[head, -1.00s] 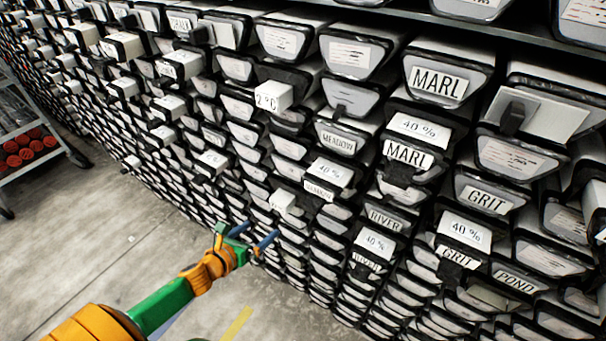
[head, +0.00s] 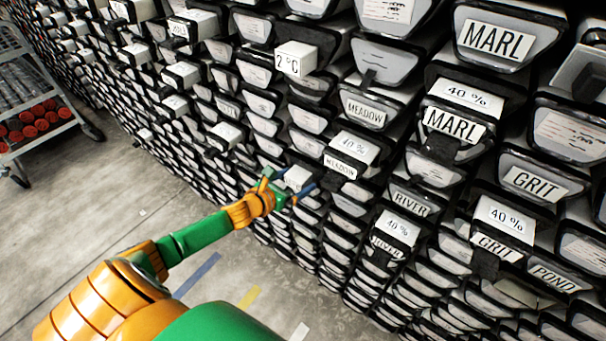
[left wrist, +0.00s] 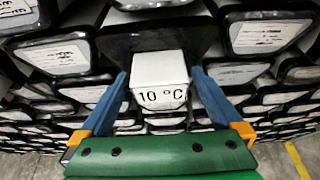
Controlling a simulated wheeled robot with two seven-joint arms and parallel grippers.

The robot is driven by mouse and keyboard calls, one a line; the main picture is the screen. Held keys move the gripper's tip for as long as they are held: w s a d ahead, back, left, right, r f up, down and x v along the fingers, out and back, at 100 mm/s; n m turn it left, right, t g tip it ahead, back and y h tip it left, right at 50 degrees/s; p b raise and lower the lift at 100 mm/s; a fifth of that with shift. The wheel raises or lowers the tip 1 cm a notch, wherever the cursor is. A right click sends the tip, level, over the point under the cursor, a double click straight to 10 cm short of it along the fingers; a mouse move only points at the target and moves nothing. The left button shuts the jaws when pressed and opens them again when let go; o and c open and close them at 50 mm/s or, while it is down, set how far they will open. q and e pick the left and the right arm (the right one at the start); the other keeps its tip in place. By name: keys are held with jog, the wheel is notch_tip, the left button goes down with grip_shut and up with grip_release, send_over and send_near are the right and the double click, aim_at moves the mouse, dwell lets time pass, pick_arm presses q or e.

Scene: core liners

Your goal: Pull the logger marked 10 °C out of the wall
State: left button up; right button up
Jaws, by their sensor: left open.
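The logger marked 10 °C (left wrist: 161,82) is a white box that sticks out of the wall of core liners. It sits between the two blue fingers of my left gripper (left wrist: 158,100) in the left wrist view, with a finger on each side. The fingers are open, and small gaps seem to show beside the box. In the head view my left gripper (head: 293,184) is at the wall around this white box (head: 297,177), whose marking is mostly hidden there. My right gripper is not in view.
Another logger marked 2 °C (head: 296,59) sticks out higher up. Several more white boxes protrude at the left. A cart (head: 35,100) with red-ended cores stands at the far left. The floor (head: 130,195) in between is clear.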

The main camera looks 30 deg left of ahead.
pick_arm(q)
jog(key=c, duration=1.5)
jog(key=shift+r, duration=0.1)
jog(key=shift+s+p, duration=0.3)
jog(key=shift+s, duration=0.05)
jog(key=shift+s+a+p, duration=0.15)
jog(key=shift+s+p, duration=0.3)
jog(key=shift+s, duration=1.35)
jog(key=shift+s+a+p, duration=0.15)
jog(key=shift+s+p, duration=0.25)
jog(key=shift+s, duration=1.35)
jog(key=shift+s+a+p, duration=0.15)
jog(key=shift+s+p, duration=0.3)
jog(key=shift+s, duration=1.35)
